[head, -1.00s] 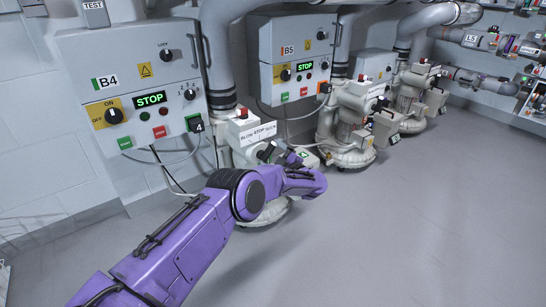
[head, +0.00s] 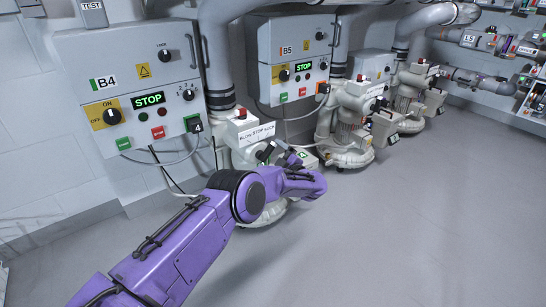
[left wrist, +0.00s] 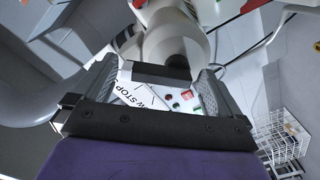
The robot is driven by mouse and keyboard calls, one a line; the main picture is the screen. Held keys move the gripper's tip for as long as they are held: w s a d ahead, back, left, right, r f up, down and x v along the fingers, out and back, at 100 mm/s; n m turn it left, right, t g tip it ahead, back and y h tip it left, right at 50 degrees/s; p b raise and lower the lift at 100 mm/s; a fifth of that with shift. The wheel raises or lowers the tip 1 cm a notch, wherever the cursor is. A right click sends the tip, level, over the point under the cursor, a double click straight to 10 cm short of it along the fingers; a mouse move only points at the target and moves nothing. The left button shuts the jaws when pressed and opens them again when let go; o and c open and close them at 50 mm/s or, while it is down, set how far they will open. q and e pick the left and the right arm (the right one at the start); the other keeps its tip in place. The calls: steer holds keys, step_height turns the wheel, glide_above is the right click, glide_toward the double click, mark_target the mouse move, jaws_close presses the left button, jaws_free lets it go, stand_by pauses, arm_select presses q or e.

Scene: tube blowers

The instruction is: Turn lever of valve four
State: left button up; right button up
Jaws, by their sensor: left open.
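Valve four is the white unit (head: 240,138) with a "BLOW STOP SUCK" label, beside the tag marked 4 (head: 197,125). Its black lever (head: 265,152) stands out near the label, partly hidden by my gripper. My left gripper (head: 284,154) is at the lever in the head view. In the left wrist view my open left gripper (left wrist: 158,76) has one finger on each side of the black lever (left wrist: 162,73), with gaps visible. The label (left wrist: 137,104) shows below the lever. My right gripper is not in view.
The B4 control box (head: 135,88) hangs on the wall at left with its display reading STOP. The B5 box (head: 292,60) and another blower unit (head: 345,125) stand farther right. The grey floor (head: 400,230) in front is clear. A wire rack (left wrist: 282,135) shows at right in the wrist view.

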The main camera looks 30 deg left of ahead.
arm_select(q)
steer(key=p+v, duration=0.3)
steer(key=v, duration=0.7)
steer(key=shift+d, duration=0.15)
